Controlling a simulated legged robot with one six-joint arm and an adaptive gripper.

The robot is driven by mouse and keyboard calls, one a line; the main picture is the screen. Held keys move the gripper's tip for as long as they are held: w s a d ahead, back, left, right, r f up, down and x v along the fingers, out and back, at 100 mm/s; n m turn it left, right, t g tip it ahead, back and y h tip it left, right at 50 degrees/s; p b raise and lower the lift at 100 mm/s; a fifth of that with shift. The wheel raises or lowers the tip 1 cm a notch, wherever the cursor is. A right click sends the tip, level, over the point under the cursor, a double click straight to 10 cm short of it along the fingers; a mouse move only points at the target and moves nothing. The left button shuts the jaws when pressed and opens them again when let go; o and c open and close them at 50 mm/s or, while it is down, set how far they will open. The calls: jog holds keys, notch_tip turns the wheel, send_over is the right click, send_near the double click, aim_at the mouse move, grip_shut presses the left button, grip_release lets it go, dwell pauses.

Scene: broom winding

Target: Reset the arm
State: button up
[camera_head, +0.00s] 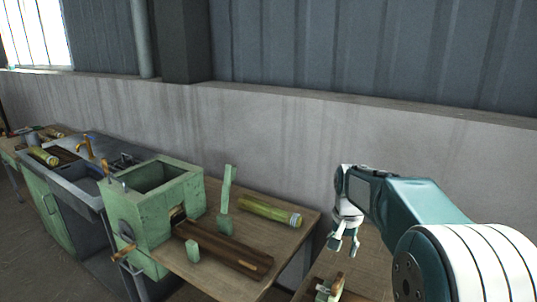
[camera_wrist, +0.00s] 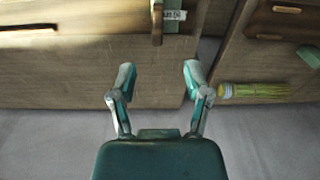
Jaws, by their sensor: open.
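My gripper (camera_head: 345,240) hangs from my teal and white arm at the right of the head view, pointing down near the workbench's right edge. In the wrist view its two fingers (camera_wrist: 158,85) are spread apart with nothing between them. The wrist view looks down on wooden bench tops, and the fingers show in front of a bench top's edge and a grey surface. The gripper appears empty and touches nothing that I can make out.
A green box-shaped machine (camera_head: 150,215) stands on the workbench (camera_head: 226,283). A yellow-green bundle (camera_head: 268,212) lies by the wall; it also shows in the wrist view (camera_wrist: 255,90). A sink (camera_head: 85,165) is farther left. Small parts (camera_head: 328,290) lie on the right bench.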

jog(key=s+a+r+n+t, duration=0.1)
jog(key=s+a+r+n, duration=0.1)
jog(key=s+r, duration=0.35)
jog(key=s+a+r+n+t, duration=0.1)
jog(key=s+a+r+t, duration=0.1)
jog(key=s, duration=0.7)
jog(key=s+a+f+n+t, duration=0.1)
jog(key=s+f+n, duration=0.2)
jog(key=s, duration=1)
jog(key=shift+a+t, duration=0.15)
jog(key=shift+t, duration=0.25)
jog(key=shift+r, duration=0.1)
